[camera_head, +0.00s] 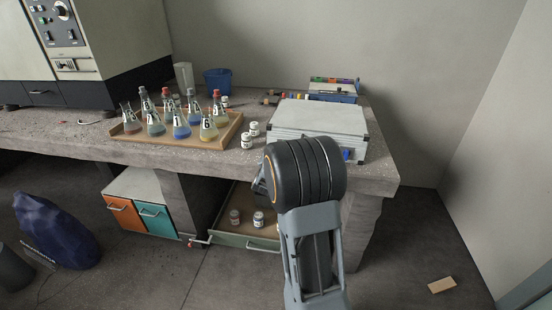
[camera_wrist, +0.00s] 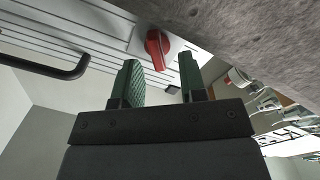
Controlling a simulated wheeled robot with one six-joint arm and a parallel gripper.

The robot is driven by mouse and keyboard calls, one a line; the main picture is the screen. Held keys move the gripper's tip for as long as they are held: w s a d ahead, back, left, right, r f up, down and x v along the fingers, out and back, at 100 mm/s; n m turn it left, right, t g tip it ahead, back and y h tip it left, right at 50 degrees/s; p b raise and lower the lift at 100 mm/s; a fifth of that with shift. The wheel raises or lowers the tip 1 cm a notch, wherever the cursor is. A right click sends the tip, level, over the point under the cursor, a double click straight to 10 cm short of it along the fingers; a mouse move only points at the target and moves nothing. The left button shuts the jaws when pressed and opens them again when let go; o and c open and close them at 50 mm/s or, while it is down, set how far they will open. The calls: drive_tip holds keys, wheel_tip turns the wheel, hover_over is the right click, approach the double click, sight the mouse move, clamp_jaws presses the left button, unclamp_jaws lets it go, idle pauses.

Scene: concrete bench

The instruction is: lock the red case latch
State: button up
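The silver case (camera_head: 318,117) lies closed on the right part of the bench top. In the wrist view its ribbed front (camera_wrist: 105,25) fills the upper left. The red latch (camera_wrist: 157,48) is a rounded knob on a pale plate on that front, and my arm hides it in the head view. My gripper (camera_wrist: 160,66) is open, with its two green-padded fingers pointing at the case front. The red latch appears in the gap between the fingertips. I cannot tell whether the fingers touch it. The head view hides the gripper behind my arm.
A black handle (camera_wrist: 50,66) sticks out from the case front, left of the fingers. A blue latch (camera_head: 347,155) is near the case's right end. A wooden tray (camera_head: 134,136) of flasks and small white jars stand to the left. An open drawer (camera_head: 232,238) is below.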

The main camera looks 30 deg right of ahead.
drive_tip(key=p+v, duration=0.2)
drive_tip(key=v, duration=1.1)
drive_tip(key=shift+a, duration=0.1)
